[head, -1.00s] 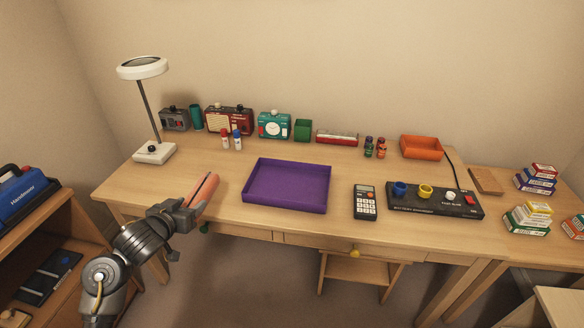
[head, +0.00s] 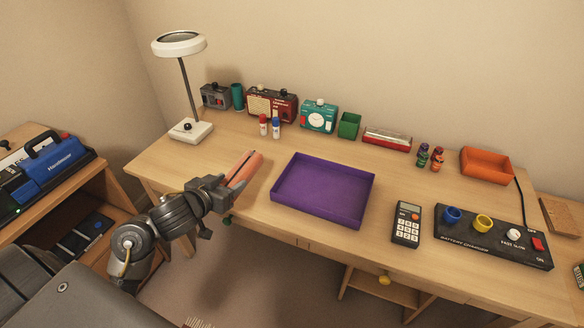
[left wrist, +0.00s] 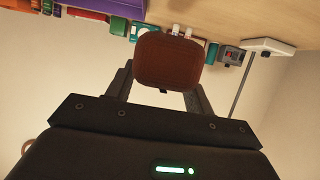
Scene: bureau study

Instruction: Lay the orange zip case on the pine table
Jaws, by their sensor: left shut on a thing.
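The orange zip case (head: 243,168) is held in my left gripper (head: 232,182), above the front left part of a light wooden desk (head: 255,210). Its fingers are on either side of the case. The case also shows in the left wrist view (left wrist: 168,62), dark and shaded between the fingers. Part of another light wooden table (head: 565,255) shows at the right edge. I cannot tell by name which of the two is the pine table. My right gripper is not in view.
A purple tray (head: 365,208) lies mid-desk, with a calculator (head: 407,223) and a battery charger (head: 490,238) to its right. A lamp (head: 191,131), radios and small bottles line the back. A blue case (head: 62,165) sits on the left shelf. The desk's front left is clear.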

